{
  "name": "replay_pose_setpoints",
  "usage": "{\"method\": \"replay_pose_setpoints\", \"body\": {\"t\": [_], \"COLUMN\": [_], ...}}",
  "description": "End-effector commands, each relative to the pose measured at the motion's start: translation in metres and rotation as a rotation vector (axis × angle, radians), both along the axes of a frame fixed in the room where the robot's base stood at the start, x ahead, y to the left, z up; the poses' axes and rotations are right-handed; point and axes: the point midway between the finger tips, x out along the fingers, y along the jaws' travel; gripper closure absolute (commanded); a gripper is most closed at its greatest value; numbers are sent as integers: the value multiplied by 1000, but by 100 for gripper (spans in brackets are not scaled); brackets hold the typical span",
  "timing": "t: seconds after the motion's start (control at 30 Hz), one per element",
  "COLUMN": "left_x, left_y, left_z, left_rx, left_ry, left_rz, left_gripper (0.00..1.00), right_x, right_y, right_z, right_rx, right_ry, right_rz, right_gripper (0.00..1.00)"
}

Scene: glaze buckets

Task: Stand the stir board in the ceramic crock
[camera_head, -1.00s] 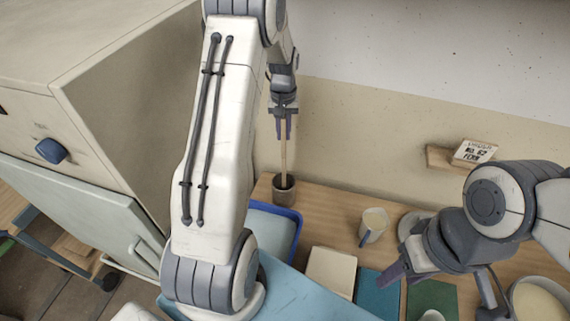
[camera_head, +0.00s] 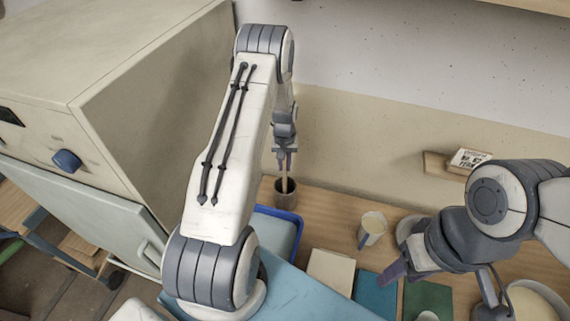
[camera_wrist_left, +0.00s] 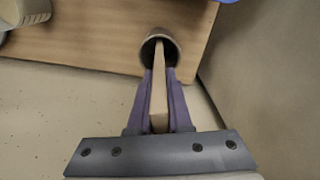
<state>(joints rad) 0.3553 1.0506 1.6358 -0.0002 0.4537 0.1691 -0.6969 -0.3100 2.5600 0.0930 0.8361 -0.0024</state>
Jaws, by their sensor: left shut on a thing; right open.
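The stir board (camera_head: 285,176) is a thin, pale wooden stick held upright in my left gripper (camera_head: 284,163). Its lower end is inside the mouth of the dark ceramic crock (camera_head: 286,198) at the table's back left. In the left wrist view, the board (camera_wrist_left: 159,95) runs between the purple fingers of the left gripper (camera_wrist_left: 159,82) into the round crock (camera_wrist_left: 172,48). Whether its tip touches the bottom is hidden. My right gripper (camera_head: 390,272) is open and empty above the table at the right.
A blue-rimmed tray (camera_head: 290,214) lies just in front of the crock. A pale mug (camera_head: 372,229) stands to the right, with flat cream, teal and green tiles in front. A large kiln-like cabinet (camera_head: 150,110) stands at the left. A bowl (camera_head: 535,303) is at the right edge.

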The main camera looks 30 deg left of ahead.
Motion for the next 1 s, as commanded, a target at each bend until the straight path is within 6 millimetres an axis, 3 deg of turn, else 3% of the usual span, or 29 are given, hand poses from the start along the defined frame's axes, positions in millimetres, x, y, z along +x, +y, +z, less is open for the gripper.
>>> {"method": "replay_pose_setpoints", "body": {"t": [0.17,0.2,0.23,0.27,0.7,1.0], "left_x": [0,0,0,0,1,1], "left_y": [0,0,0,0,0,1], "left_z": [-5,-3,-3,-3,5,61], "left_rx": [0,0,0,-1,2,3], "left_ry": [0,0,0,1,-3,-7], "left_rz": [0,0,0,0,0,0], "left_gripper": [100,68,56,53,53,53], "right_x": [0,0,0,0,0,0], "right_y": [0,0,0,0,0,0], "right_z": [-5,-3,-3,-3,-4,-28], "right_rx": [0,0,0,0,0,0], "right_ry": [0,0,0,0,0,0], "right_rz": [-1,-1,-1,-1,-1,-4], "right_gripper": [50,50,50,50,50,50]}}
